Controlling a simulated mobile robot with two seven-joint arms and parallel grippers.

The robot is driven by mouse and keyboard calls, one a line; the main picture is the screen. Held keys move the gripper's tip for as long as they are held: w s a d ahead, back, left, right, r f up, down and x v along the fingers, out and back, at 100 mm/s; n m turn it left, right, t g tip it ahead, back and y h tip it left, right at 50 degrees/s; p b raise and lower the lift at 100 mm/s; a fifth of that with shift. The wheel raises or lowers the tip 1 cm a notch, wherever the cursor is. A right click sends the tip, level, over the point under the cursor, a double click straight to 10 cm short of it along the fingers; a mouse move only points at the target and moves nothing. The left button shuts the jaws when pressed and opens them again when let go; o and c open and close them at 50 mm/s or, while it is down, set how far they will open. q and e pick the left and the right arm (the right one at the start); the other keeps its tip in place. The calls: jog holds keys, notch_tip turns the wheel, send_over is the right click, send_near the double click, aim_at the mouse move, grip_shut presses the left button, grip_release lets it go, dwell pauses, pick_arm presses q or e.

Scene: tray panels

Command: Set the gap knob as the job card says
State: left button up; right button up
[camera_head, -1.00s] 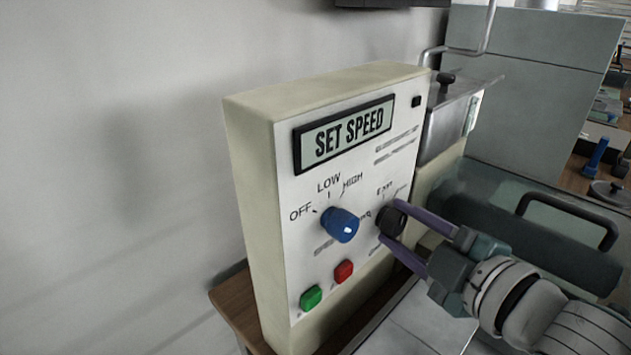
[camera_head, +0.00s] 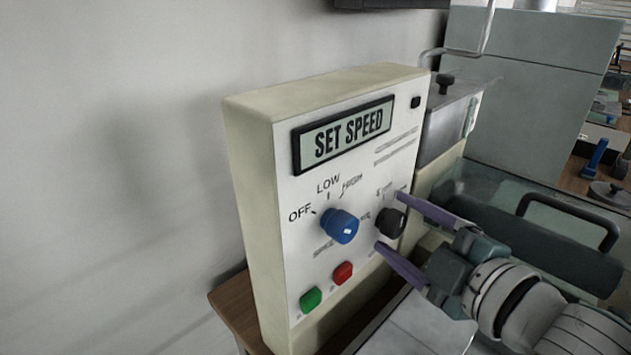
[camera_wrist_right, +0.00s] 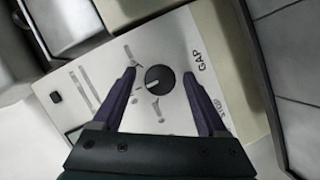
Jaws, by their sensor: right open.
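The gap knob (camera_head: 391,223) is black and sits on the white front of the control box (camera_head: 290,240), right of the blue knob (camera_head: 340,225). In the right wrist view the gap knob (camera_wrist_right: 158,79) has a pale pointer line and stands beside the word GAP. My right gripper (camera_head: 388,220) is open, its purple fingers on either side of the gap knob and apart from it. Its fingers also show in the wrist view (camera_wrist_right: 166,85). The display (camera_head: 346,135) reads SET SPEED. The blue knob is marked OFF, LOW and HIGH. No job card is recognisable. My left gripper is out of view.
A green button (camera_head: 311,300) and a red button (camera_head: 343,272) sit low on the panel. A machine with a dark roller and black handle (camera_head: 570,205) stands to the right, close to my right arm. The wall side at left is clear.

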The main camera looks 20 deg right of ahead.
jog(key=shift+s, duration=0.1)
jog(key=s+r, duration=0.2)
jog(key=s, duration=0.7)
jog(key=shift+s+d, duration=0.2)
jog(key=shift+s, duration=0.1)
jog(key=shift+p, duration=0.3)
